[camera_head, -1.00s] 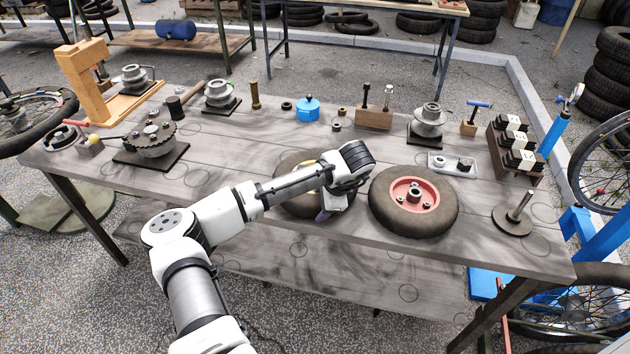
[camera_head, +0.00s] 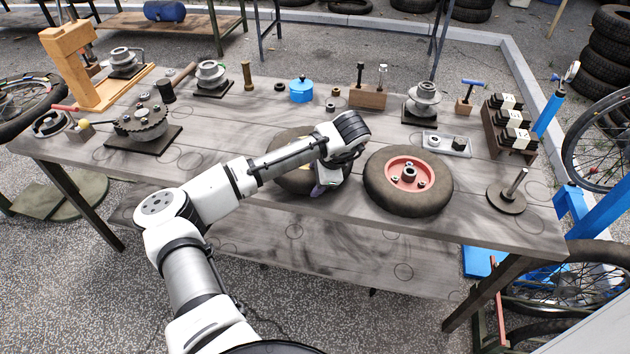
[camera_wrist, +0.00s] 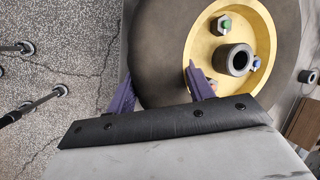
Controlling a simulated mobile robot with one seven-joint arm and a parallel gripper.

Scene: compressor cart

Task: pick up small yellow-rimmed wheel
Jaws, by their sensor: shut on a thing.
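The small yellow-rimmed wheel (camera_head: 297,184) is at the front middle of the workbench, partly hidden under my arm in the head view. In the wrist view its dark tyre (camera_wrist: 165,25) and yellow rim (camera_wrist: 205,42) show large, with a hub tube and nuts. My gripper (camera_wrist: 160,75) has purple fingers astride the near tyre wall, one outside the tyre and one inside the rim. It is shut on the wheel. In the head view my gripper (camera_head: 320,188) is mostly hidden behind my wrist. I cannot tell whether the wheel is clear of the bench top.
A larger red-rimmed wheel (camera_head: 410,180) lies close on the right. A flat disc with a post (camera_head: 508,192) stands at the bench's right front. A grey tray (camera_head: 446,144), wooden block (camera_head: 368,97) and blue pot (camera_head: 301,90) lie behind. Bare bench (camera_head: 215,140) extends to the left.

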